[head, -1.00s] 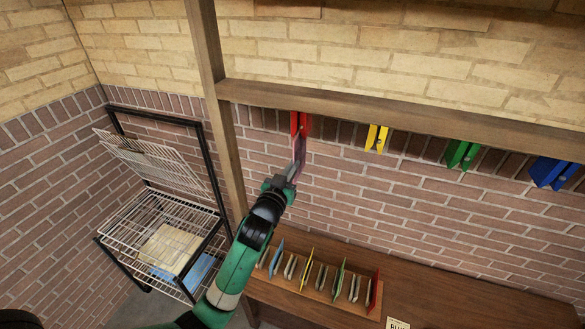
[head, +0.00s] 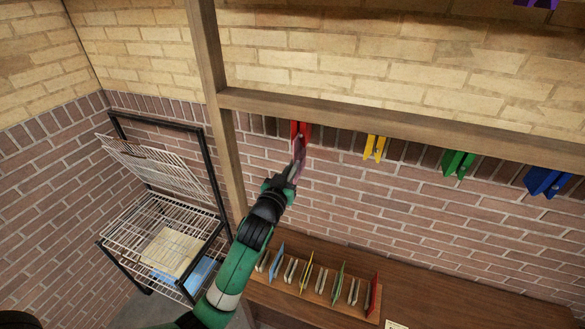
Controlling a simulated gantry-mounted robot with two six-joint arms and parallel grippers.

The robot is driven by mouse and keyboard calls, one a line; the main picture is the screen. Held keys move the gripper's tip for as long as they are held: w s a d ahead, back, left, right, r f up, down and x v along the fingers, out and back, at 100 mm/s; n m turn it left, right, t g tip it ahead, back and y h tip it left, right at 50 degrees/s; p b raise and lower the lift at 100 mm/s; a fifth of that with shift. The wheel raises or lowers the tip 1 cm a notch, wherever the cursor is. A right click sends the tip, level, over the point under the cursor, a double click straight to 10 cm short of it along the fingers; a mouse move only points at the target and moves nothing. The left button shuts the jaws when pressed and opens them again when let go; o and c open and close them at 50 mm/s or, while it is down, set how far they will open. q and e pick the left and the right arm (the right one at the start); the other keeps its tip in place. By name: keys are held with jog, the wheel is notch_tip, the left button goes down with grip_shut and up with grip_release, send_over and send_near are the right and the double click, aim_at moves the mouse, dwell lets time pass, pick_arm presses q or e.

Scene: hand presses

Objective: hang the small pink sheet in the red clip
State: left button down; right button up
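My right gripper is out of view.
A yellow clip (head: 375,148), a green clip (head: 459,163) and a blue clip (head: 547,181) hang farther right on the beam (head: 400,127). A wire drying rack (head: 150,215) stands at left. A wooden rack (head: 318,286) with several coloured dividers sits on the bench (head: 440,290).

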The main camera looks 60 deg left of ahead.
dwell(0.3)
pick_arm(q)
jog(key=c, duration=0.8)
grip_release()
jog(key=shift+o, duration=0.2)
jog(key=p+v, duration=0.1)
jog(key=v, duration=0.6)
jog(key=shift+p, duration=0.4)
